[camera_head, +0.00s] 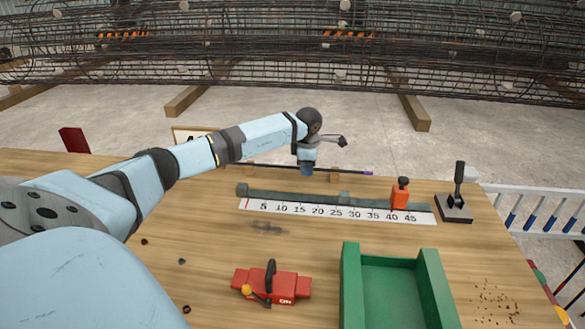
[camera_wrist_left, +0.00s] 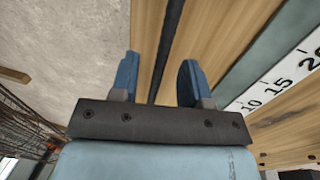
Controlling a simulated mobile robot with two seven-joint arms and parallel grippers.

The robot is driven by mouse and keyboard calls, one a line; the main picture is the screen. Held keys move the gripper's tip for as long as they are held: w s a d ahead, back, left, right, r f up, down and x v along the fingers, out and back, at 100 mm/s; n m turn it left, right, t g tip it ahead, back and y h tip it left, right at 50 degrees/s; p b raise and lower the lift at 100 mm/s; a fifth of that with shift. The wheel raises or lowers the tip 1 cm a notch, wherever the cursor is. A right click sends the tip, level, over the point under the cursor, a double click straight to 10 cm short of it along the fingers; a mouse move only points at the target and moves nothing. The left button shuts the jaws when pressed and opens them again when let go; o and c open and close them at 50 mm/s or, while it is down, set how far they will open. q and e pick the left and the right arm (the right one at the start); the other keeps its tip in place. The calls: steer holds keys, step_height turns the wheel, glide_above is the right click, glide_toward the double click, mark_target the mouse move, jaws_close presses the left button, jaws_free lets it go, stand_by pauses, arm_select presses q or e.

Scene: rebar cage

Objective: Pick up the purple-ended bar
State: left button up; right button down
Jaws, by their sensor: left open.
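The purple-ended bar (camera_head: 348,171) is a thin dark rod lying left to right near the table's far edge. Its purple tip shows at its right end in the head view. It seems to rest on small wooden blocks (camera_head: 335,174). My left gripper (camera_head: 307,171) points down over the middle of the bar and hides part of it. In the wrist view my left gripper (camera_wrist_left: 157,78) is open, with its blue fingers apart. The dark bar (camera_wrist_left: 168,45) runs between them, nearer the left finger. The purple end is not visible there. My right gripper is not in view.
A ruler strip (camera_head: 330,212) with a grey rail and orange stop (camera_head: 400,194) lies in front of the bar. A black lever tool (camera_head: 456,197) stands right. A red tool (camera_head: 272,285) and green tray (camera_head: 350,290) are nearer. Rebar cage (camera_head: 290,50) lies behind.

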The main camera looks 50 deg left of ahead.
arm_select(q)
steer(key=shift+r, duration=0.1)
jaws_close()
steer(key=shift+r, duration=0.15)
